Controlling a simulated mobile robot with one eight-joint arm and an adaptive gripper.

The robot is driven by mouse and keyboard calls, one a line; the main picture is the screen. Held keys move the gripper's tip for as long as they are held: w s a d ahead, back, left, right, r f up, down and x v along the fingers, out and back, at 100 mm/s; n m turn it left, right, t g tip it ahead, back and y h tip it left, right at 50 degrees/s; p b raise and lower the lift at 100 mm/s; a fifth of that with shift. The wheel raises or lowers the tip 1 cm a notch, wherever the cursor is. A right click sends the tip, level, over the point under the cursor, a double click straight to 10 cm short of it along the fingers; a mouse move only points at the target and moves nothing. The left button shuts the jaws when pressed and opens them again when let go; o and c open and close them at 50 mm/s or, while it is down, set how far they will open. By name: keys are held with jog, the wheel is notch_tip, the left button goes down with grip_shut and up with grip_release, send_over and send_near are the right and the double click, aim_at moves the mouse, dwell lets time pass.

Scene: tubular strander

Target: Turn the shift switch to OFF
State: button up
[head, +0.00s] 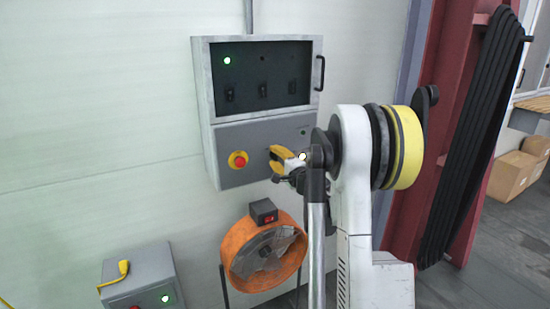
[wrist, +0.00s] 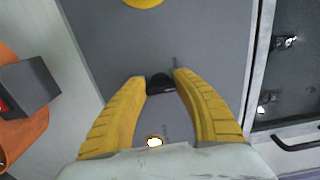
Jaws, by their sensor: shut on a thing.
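The shift switch shows in the wrist view as a small black knob (wrist: 160,83) on the grey lower panel of a wall cabinet. No label on it is legible. My gripper (wrist: 160,82) has its two yellow fingers on either side of the knob, with the tips closed on it. In the head view my gripper (head: 271,162) is at the right part of the grey panel (head: 225,150), and its fingers hide the knob. The knob's exact pointing direction cannot be told.
A red emergency button on a yellow base (head: 238,160) sits left of my gripper. Above is a dark window with a green lamp (head: 227,60) and several small switches. An orange fan (head: 262,255) stands below.

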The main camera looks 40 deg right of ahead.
jog(key=o, duration=1.2)
jog(key=v, duration=1.2)
jog(key=shift+a, duration=0.1)
